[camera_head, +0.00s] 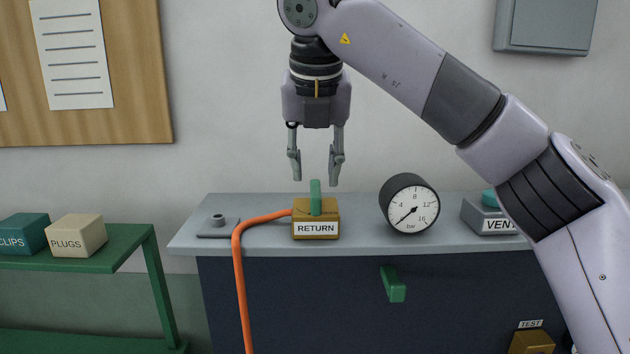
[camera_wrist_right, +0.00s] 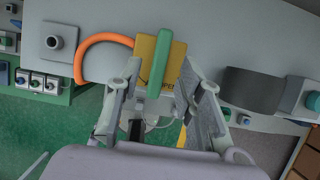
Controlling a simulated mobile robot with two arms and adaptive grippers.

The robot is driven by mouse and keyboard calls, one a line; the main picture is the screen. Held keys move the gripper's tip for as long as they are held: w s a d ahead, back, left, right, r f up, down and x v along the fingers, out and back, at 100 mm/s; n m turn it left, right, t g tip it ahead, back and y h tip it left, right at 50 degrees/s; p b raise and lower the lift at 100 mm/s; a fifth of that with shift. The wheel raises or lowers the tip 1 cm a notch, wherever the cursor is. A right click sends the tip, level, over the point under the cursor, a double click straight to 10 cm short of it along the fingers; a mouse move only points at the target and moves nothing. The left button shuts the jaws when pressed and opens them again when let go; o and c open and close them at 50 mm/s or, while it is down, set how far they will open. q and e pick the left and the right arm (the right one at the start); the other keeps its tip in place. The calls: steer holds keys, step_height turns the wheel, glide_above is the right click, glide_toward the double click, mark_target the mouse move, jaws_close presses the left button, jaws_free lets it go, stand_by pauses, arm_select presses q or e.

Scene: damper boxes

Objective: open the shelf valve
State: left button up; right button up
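The brass valve block labelled RETURN (camera_head: 316,229) sits on the grey shelf top (camera_head: 265,240), with an orange hose (camera_head: 239,270) joined to its left side. A green handle (camera_head: 316,196) stands up from the block. In the right wrist view the handle (camera_wrist_right: 160,75) runs crosswise to the hose's entry, over the brass block (camera_wrist_right: 145,52). My right gripper (camera_head: 315,182) points down over the handle, open and empty. In the wrist view its fingers (camera_wrist_right: 165,90) lie on either side of the handle, apart from it. My left gripper is out of view.
A pressure gauge (camera_head: 410,205) stands right of the valve, and a VENT box (camera_head: 485,215) further right, partly behind my arm. Another green handle (camera_head: 395,284) juts from the dark front. A green bench (camera_head: 100,245) holds the CLIPS and PLUGS boxes at left.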

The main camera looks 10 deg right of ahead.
mark_target(315, 188)
steer(key=shift+w+f, duration=0.1)
steer(key=shift+f, duration=0.85)
steer(key=shift+p+x, duration=0.3)
steer(key=shift+x, duration=0.6)
steer(key=shift+r, duration=0.1)
steer(key=shift+c, duration=1.8)
steer(key=c, duration=0.4)
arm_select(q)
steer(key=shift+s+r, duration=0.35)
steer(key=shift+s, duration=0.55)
arm_select(e)
jaws_close()
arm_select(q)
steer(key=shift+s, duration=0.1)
